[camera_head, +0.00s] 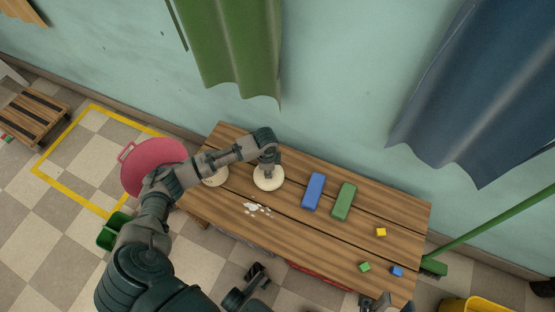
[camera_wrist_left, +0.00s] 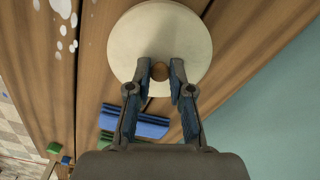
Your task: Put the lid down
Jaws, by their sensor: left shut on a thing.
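The lid is a round cream disc (camera_head: 268,184) near the back edge of the wooden table. In the left wrist view it shows as a pale disc (camera_wrist_left: 160,35) with a small brown knob (camera_wrist_left: 160,72). My left gripper (camera_head: 268,169) is above the lid, its fingers (camera_wrist_left: 160,75) shut on the knob. I cannot tell whether the lid touches the table. Another round cream thing (camera_head: 217,179) is left of the lid, partly hidden by my left arm. My right gripper (camera_head: 375,302) is at the bottom edge, partly cut off.
Blue (camera_head: 313,190) and green (camera_head: 343,201) blocks stand right of the lid on the table (camera_head: 390,212). White splotches (camera_head: 257,208) lie in front of it. Small yellow (camera_head: 381,232), green (camera_head: 364,267) and blue (camera_head: 397,271) cubes are at the right end.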

